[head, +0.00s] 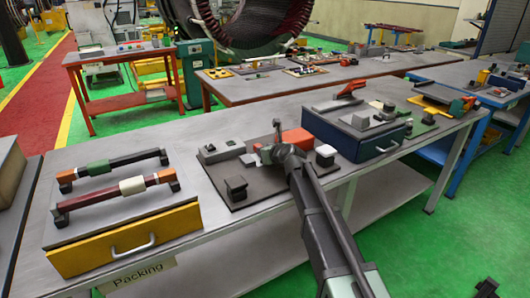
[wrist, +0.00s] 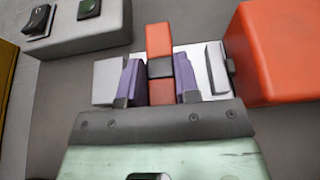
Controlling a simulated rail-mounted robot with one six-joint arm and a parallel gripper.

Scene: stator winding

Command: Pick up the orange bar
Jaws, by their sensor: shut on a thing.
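The orange bar (wrist: 159,40) shows in the wrist view as a narrow orange piece with a dark grey band across its middle. It lies between the two purple fingers of my gripper (wrist: 160,82), which is shut on it. In the head view my gripper (head: 270,155) is low over the dark board on the middle of the bench. The bar cannot be made out there, as my gripper covers that spot. I cannot tell whether the bar is clear of the board.
A larger orange block (wrist: 275,52) stands close to the right of my gripper. A grey switch box (wrist: 85,28) is at upper left. The dark board (head: 262,188) carries black and white blocks. A blue drawer box (head: 360,145) stands right, a yellow drawer box (head: 125,240) left.

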